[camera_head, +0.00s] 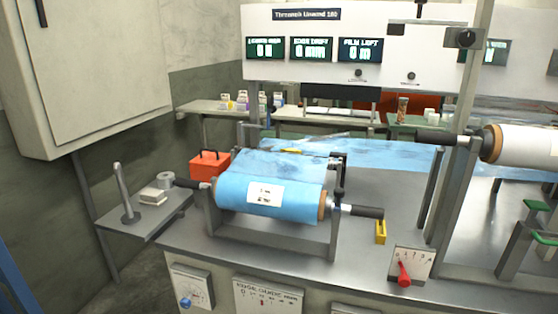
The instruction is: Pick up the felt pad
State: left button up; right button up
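A small pale block with a flat top (153,196), which looks like the felt pad, lies on the grey side shelf (122,229) at the left. I cannot be sure of its material at this size. A grey tape-like roll (166,180) stands right behind it, and an upright metal post on a round foot (125,195) is to its left. Neither of my grippers shows in the head view.
An orange toolbox (209,165) is behind. A large cabinet (95,75) hangs over the left. The shelf's front part is bare.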

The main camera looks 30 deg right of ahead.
aim_at(149, 196)
jog(key=u, duration=0.2)
jog(key=i, duration=1.4)
jog(key=u, duration=0.1)
